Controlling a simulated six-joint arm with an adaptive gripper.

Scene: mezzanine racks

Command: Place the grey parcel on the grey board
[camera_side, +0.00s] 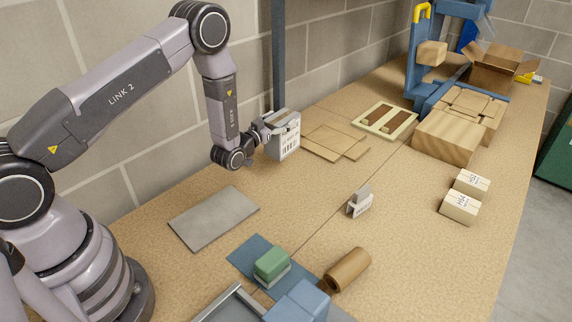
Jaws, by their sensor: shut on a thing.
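The grey parcel (284,137), a boxy block with a white barcode label on its front, is at the end of my gripper (268,134). My gripper is shut on the parcel from its left side. The parcel looks to be held just above the table near the wall, though I cannot tell the gap under it. The fingers are partly hidden behind the parcel. The grey board (213,217) lies flat and bare on the table, to the left of the parcel and nearer the camera.
Flat cardboard sheets (335,140) lie just right of the parcel. A blue mat (243,258) with a green-topped block (271,263) and a brown tube (347,269) are in front. A small grey-white item (359,203) stands mid-table. A blue rack post (278,60) rises behind.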

